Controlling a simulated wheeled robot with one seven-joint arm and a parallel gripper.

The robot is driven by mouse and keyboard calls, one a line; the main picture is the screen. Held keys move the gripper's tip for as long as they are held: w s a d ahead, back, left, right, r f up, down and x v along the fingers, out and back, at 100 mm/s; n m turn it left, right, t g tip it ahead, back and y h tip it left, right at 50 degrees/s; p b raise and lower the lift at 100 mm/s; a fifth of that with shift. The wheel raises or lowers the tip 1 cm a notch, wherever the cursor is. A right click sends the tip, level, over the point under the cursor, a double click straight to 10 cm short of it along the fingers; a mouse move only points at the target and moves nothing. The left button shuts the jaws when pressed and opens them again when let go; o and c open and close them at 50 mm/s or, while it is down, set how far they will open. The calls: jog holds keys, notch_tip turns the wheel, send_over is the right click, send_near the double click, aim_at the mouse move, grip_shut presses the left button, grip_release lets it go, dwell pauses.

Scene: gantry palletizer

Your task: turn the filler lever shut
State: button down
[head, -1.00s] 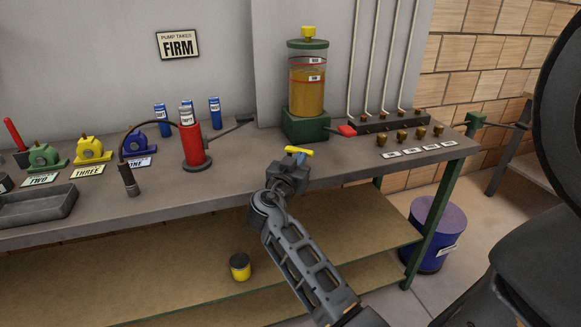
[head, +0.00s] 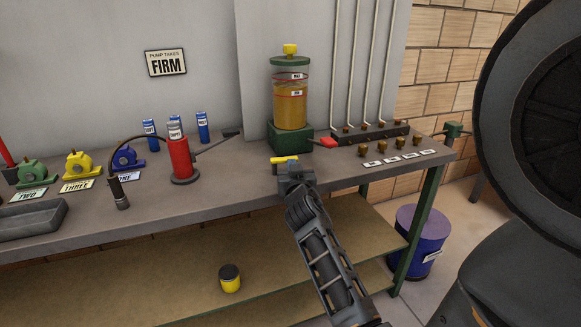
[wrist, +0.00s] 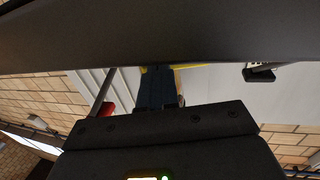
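The filler is a clear cylinder of amber fluid (head: 291,105) on a green base (head: 289,137), with a yellow cap. A red-handled lever (head: 323,142), which I take to be the filler lever, sticks out to the right of that base. A red patch in the wrist view (wrist: 108,108) looks like the same handle. My gripper (head: 287,163) is at the bench's front edge, in front of the filler and apart from the red lever. A yellow bar (head: 284,159) shows at its tip; I cannot tell whether it is held. The finger gap is hidden.
A valve manifold (head: 370,133) with brass knobs and pipes stands right of the filler. A red pump (head: 181,160) with a dark handle is on the left. Bare bench top lies between the pump and the filler. A blue drum (head: 420,235) stands on the floor at right.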

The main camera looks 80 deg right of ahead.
jog(key=shift+s+d+b, duration=0.15)
jog(key=shift+d+b, duration=0.15)
jog(key=shift+d, duration=0.35)
dwell(0.3)
